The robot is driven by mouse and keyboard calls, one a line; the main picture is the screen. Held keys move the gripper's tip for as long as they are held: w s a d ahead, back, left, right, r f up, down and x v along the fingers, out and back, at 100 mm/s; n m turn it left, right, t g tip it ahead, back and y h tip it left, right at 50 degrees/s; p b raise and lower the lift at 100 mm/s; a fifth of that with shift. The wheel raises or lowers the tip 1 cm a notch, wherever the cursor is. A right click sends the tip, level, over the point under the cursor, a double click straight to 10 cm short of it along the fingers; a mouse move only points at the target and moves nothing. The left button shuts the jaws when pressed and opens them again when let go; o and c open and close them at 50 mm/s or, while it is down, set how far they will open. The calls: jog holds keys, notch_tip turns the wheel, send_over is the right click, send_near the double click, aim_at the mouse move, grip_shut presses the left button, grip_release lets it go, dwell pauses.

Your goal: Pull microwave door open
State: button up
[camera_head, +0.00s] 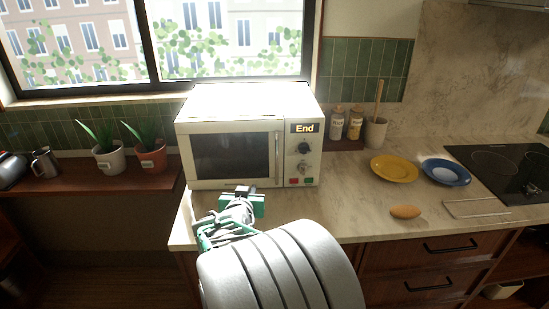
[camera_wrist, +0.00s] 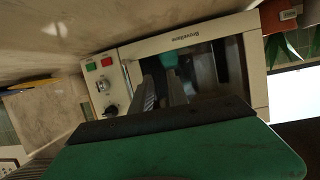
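The white microwave (camera_head: 245,130) stands on the counter with its door (camera_head: 234,156) shut. The door has a dark window and an upright handle (camera_head: 278,158) at its right side, beside the control panel (camera_head: 303,155). The display reads "End". My gripper (camera_head: 243,192) is in front of the lower door, left of and below the handle. In the wrist view the microwave (camera_wrist: 195,42) appears upside down. My two grey fingers (camera_wrist: 162,88) point at the door, with a narrow gap between them. No handle is clearly visible between them.
Two potted plants (camera_head: 152,156) and a metal jug (camera_head: 45,163) stand on the left ledge. To the right are jars (camera_head: 345,124), a yellow plate (camera_head: 394,169), a blue plate (camera_head: 446,172) and a brown oval object (camera_head: 405,211). The left ledge's front has free room.

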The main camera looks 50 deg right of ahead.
aim_at(277, 160)
jog(key=s+d+r+m+h, duration=0.1)
jog(key=s+d+r+h, duration=0.3)
jog(key=d, duration=0.3)
jog(key=shift+t, duration=0.3)
jog(key=p+x, duration=0.3)
jog(key=x, duration=0.4)
jog(key=shift+w+d+r, duration=0.1)
jog(key=shift+w+d, duration=0.05)
jog(key=shift+d, duration=0.15)
jog(key=shift+c, duration=0.4)
grip_shut()
